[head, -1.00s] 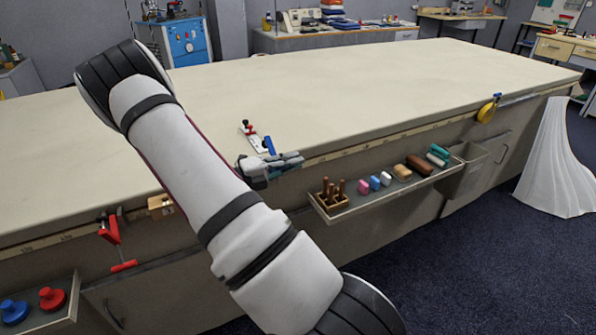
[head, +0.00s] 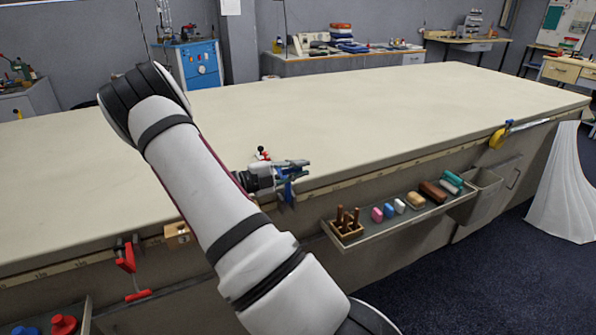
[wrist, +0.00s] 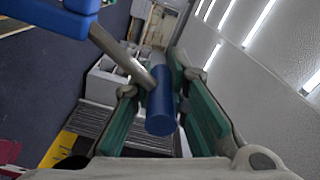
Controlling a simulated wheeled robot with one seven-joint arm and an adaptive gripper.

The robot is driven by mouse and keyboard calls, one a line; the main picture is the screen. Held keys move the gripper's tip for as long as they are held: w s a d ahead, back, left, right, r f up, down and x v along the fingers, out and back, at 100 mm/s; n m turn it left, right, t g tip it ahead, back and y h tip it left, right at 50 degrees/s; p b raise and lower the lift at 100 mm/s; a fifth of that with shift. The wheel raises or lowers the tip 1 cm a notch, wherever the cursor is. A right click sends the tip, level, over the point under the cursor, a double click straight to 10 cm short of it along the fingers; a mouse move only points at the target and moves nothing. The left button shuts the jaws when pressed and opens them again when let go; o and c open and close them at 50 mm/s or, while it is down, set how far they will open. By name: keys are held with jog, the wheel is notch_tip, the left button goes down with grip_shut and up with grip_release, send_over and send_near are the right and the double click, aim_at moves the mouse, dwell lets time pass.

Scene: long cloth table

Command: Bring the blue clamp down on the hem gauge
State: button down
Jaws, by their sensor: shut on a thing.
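The blue clamp (head: 287,191) shows below my gripper (head: 303,170) at the table's front edge in the head view. In the wrist view its blue cylindrical part (wrist: 160,112) sits between the green pads of my gripper (wrist: 160,105), which is shut on it. A grey bar runs from there to a blue block at the upper left. A small white piece with a red and black knob (head: 262,154), likely the hem gauge, shows just behind my gripper on the tabletop. Most of it is hidden, so I cannot tell whether the clamp touches it.
A red clamp (head: 126,256) and a wooden block (head: 177,236) are on the front edge at left. A yellow clamp (head: 497,138) is at right. A shelf (head: 345,246) with wooden pegs and coloured blocks juts out below the edge. The tabletop (head: 400,115) behind is clear.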

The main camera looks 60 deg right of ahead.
jog(key=shift+w+d+r, duration=0.15)
jog(key=shift+w+d, duration=0.05)
jog(key=shift+w, duration=0.4)
jog(key=c, duration=1.6)
grip_release()
jog(key=shift+w+d, duration=0.1)
jog(key=shift+d, duration=0.05)
jog(key=shift+o, duration=0.2)
jog(key=v, duration=1.1)
jog(key=shift+a, duration=0.5)
